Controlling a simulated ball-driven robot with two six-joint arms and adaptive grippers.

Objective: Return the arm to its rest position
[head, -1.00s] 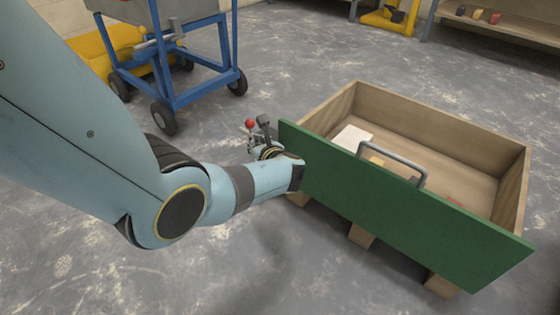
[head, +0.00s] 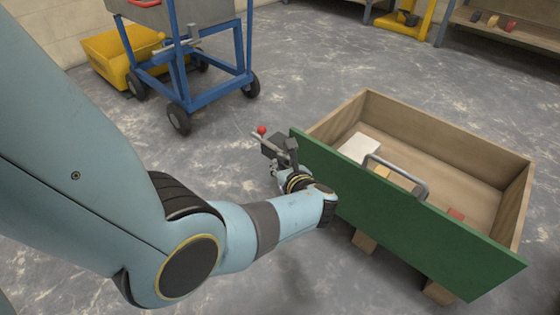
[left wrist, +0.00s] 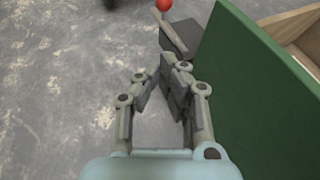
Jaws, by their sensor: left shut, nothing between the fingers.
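My left gripper (head: 280,165) is at the end of the light blue arm, near the left end of the green-fronted wooden box. It is shut and empty. In the left wrist view my left gripper (left wrist: 160,73) points at the floor, with the green panel (left wrist: 255,95) close on its right. A dark block with a grey rod and a red ball (head: 262,130) is just beyond the fingers. It also shows at the top of the left wrist view, where the dark block (left wrist: 182,37) is near the fingertips. My right gripper is not in view.
The open wooden box with a green front (head: 410,230) and grey handle (head: 397,172) holds a white block (head: 359,148) and smaller pieces. A blue wheeled cart (head: 215,92) and yellow tub (head: 105,62) stand behind.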

